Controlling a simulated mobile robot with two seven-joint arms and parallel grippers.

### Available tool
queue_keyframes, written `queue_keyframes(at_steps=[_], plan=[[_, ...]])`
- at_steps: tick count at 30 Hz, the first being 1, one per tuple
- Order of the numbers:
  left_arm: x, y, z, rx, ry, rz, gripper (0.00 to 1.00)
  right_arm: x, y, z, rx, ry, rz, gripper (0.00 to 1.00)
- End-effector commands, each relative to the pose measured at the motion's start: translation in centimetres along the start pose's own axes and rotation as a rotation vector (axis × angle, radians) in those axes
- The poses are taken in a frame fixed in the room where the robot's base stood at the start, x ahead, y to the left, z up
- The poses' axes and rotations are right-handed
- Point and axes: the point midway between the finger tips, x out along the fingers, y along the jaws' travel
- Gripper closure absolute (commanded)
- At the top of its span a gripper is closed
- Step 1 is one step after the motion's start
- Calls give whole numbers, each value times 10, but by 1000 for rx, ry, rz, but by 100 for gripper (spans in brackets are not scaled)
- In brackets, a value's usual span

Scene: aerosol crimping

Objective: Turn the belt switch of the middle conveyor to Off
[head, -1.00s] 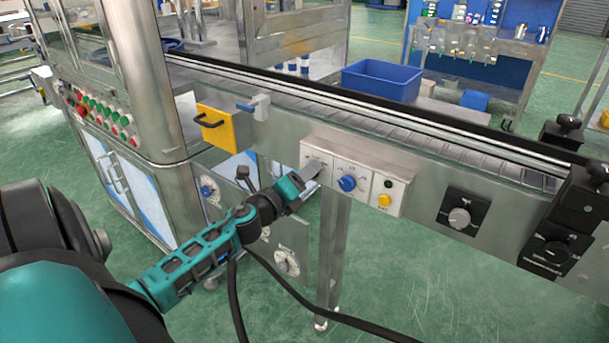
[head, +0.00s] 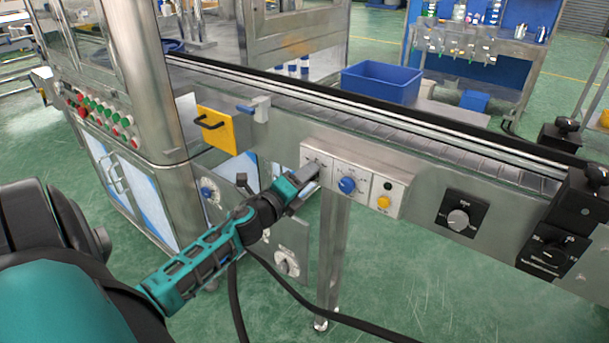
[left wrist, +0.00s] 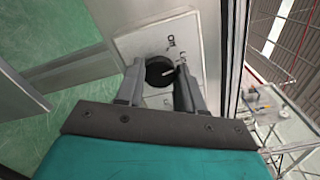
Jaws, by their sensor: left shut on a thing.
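The belt switch is a round black knob (left wrist: 160,71) with a light pointer line, on a pale plate (left wrist: 130,43) with small markings, seen in the left wrist view. My left gripper (left wrist: 161,82) has one finger on each side of the knob and is shut on it. The pointer slants toward the right finger. In the head view my left gripper (head: 312,173) reaches the leftmost panel of the white control box (head: 333,158) on the conveyor's side, and hides the knob there. My right gripper is not in view.
Beside that panel are a blue knob (head: 347,185) and a yellow button (head: 383,202). A black-plated dial (head: 458,219) sits farther right. The conveyor (head: 410,140) runs above. A yellow plate with a handle (head: 215,130) sticks out at left. A support leg (head: 332,245) stands below.

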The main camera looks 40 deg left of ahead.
Motion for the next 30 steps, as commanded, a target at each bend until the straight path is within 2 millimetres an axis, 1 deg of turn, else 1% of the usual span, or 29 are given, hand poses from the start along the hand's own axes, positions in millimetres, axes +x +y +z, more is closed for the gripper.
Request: queue_keyframes(at_steps=[4, 10, 15, 24, 30], plan=[[0, -2, 1, -135, -1, 1, 93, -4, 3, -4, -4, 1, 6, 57], [0, -1, 1, -316, -1, 1, 93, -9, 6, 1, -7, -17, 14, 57], [0, 0, 1, -452, -1, 1, 93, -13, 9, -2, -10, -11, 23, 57], [0, 0, 0, -618, -1, 0, 93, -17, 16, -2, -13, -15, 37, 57], [0, 1, 0, -669, -1, 0, 93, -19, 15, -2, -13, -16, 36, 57]])
